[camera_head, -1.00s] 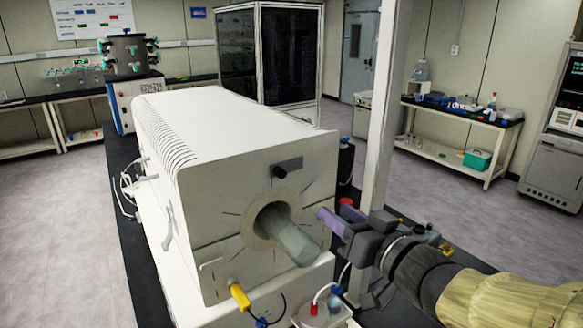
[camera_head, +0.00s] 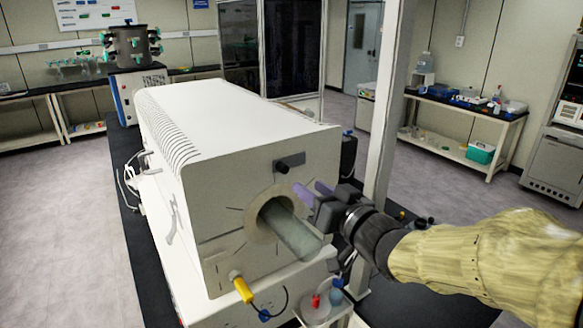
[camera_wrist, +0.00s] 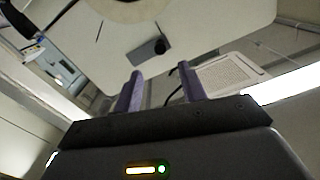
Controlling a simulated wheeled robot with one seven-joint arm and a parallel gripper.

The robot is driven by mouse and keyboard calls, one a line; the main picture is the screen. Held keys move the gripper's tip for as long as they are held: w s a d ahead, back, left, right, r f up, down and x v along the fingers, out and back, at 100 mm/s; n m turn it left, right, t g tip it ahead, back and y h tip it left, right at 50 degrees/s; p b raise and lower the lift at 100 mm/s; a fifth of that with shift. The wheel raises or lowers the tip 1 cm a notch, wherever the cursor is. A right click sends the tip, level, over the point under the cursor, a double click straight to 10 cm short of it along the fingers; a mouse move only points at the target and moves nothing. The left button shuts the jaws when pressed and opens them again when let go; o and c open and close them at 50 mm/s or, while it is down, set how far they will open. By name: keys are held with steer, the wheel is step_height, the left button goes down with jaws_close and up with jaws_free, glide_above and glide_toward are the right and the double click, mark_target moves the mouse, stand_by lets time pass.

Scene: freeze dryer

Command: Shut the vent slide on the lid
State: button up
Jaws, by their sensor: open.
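The vent slide (camera_head: 286,163) is a small dark grey block with a black knob on the pale front face of a white box-shaped unit (camera_head: 240,113). It sits above a round port with a greyish glass tube (camera_head: 290,230) sticking out. In the wrist view the slide (camera_wrist: 150,50) shows just beyond the fingertips. My gripper (camera_head: 311,189) is open and empty, its two purple fingers pointing at the front face, a little below and right of the slide. In the wrist view my gripper (camera_wrist: 161,74) has a clear gap between its fingers. I cannot tell any contact.
A yellow-handled plug (camera_head: 242,289) with a cable is low on the front face. A small tray (camera_head: 318,318) with red and blue-capped items stands below the tube. A pale upright post (camera_head: 388,120) rises close behind my gripper. A side bench (camera_head: 470,117) stands at the right.

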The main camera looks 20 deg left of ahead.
mark_target(286, 170)
steer(key=p+x, duration=0.2)
steer(key=x, duration=0.7)
steer(key=shift+w+a+p, duration=0.25)
steer(key=shift+p, duration=0.05)
jaws_close()
